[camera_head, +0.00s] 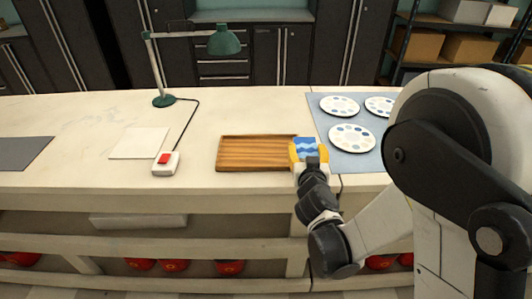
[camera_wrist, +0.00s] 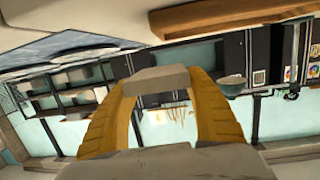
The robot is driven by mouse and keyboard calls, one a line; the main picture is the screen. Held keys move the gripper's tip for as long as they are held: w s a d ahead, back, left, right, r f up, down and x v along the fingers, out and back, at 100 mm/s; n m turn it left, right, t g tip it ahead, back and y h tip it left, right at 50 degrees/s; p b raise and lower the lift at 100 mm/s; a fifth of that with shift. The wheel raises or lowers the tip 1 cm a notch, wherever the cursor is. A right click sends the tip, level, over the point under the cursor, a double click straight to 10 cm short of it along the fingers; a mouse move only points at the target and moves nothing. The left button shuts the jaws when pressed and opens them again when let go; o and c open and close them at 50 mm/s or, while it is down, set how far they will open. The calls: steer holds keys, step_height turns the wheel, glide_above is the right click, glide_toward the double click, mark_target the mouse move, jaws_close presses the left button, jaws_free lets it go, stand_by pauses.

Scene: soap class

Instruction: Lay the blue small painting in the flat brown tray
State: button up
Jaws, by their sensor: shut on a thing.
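The blue small painting (camera_head: 307,146), with lighter wavy bands, is between the yellow fingers of my gripper (camera_head: 308,156). My gripper is shut on it. In the wrist view, my gripper (camera_wrist: 160,88) has a finger at each side of the painting's pale grey edge (camera_wrist: 162,79); its blue face is hidden there. The flat brown tray (camera_head: 252,166) lies on the white counter just left of the painting and looks empty. The painting overlaps the tray's right end in the head view; its exact height above it is unclear. A brown wooden edge, likely the tray (camera_wrist: 230,14), crosses the wrist view's top.
A blue-grey mat (camera_head: 360,163) with white plates (camera_head: 351,138) lies to the right. A white switch box with a red button (camera_head: 164,161), a pale sheet (camera_head: 139,143) and a green lamp (camera_head: 224,42) stand left. Bare counter lies between box and tray.

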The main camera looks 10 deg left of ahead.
steer(key=s+a, duration=0.1)
steer(key=a, duration=0.3)
steer(key=s+a, duration=0.1)
steer(key=a, duration=0.3)
steer(key=s+a+r, duration=0.1)
steer(key=s+a, duration=0.1)
steer(key=a, duration=0.2)
steer(key=shift+s+a, duration=0.1)
steer(key=shift+a, duration=0.1)
steer(key=s+a+r, duration=0.4)
steer(key=s+a, duration=0.1)
steer(key=a, duration=0.4)
steer(key=b, duration=0.5)
glide_above(242, 156)
step_height(242, 156, down, 7)
steer(key=shift+s+a+f, duration=0.1)
steer(key=f+b, duration=0.2)
steer(key=f, duration=0.2)
steer(key=shift+w+f, duration=0.1)
steer(key=shift+w, duration=0.1)
steer(key=o, duration=1)
steer(key=shift+o, duration=0.2)
